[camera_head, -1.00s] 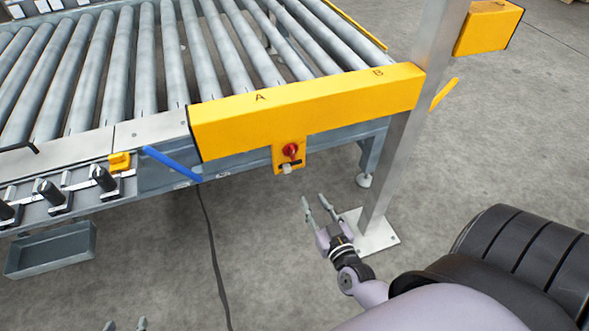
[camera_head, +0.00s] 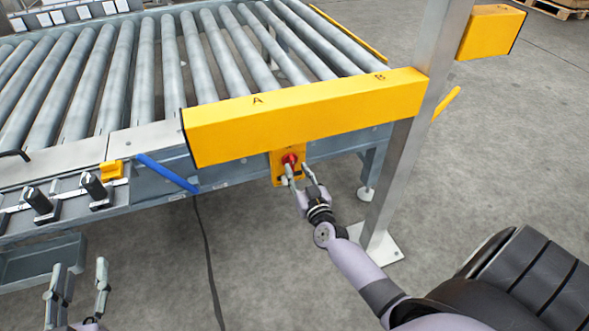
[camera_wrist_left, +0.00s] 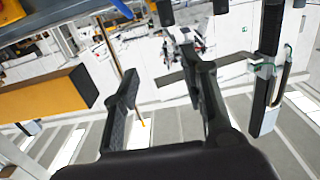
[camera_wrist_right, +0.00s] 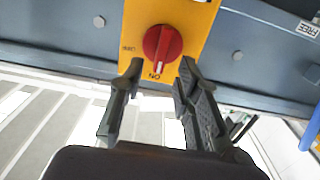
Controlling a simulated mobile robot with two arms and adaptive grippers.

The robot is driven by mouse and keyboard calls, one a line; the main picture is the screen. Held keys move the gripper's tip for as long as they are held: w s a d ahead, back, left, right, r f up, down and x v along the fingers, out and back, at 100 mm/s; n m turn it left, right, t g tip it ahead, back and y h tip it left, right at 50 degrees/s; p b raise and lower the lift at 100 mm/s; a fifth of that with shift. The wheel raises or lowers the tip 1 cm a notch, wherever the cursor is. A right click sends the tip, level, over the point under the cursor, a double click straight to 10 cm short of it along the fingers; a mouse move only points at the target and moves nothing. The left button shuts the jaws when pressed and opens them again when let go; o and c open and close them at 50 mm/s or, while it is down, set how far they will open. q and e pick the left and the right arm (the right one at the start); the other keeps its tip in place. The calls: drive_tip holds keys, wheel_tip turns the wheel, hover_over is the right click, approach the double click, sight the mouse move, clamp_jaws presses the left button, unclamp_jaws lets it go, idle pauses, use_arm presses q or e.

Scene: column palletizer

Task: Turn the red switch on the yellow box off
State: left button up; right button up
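The red switch (camera_head: 289,159) is a round knob on a small yellow box (camera_head: 277,176) below the long yellow beam. In the right wrist view the red switch (camera_wrist_right: 162,43) has a white mark pointing down at "ON" on the yellow box (camera_wrist_right: 198,18). My right gripper (camera_head: 299,168) is open at the switch, and its fingertips (camera_wrist_right: 159,66) show just below the knob on either side. Nothing is between the fingers; contact cannot be told. My left gripper (camera_head: 79,268) is open and empty at the lower left, away from the box.
The yellow beam (camera_head: 300,118) marked A and B runs above the box along the roller conveyor (camera_head: 140,80). A grey metal post (camera_head: 398,170) stands right of my right gripper. A blue bar (camera_head: 167,173) sticks out at left. Grey floor lies in front.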

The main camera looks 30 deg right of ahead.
sight(291, 163)
use_arm(q)
drive_tip(key=shift+d+r+t+h+b, duration=0.2)
drive_tip(key=shift+r+t, duration=0.4)
drive_tip(key=shift+r, duration=0.4)
drive_tip(key=shift+d+r+t+h+b, duration=0.1)
drive_tip(key=shift+r+t+h, duration=0.1)
drive_tip(key=shift+r+t, duration=0.6)
use_arm(e)
drive_tip(key=shift+x, duration=1.5)
use_arm(q)
drive_tip(key=shift+r, duration=0.15)
use_arm(e)
clamp_jaws()
use_arm(q)
drive_tip(key=shift+g, duration=0.3)
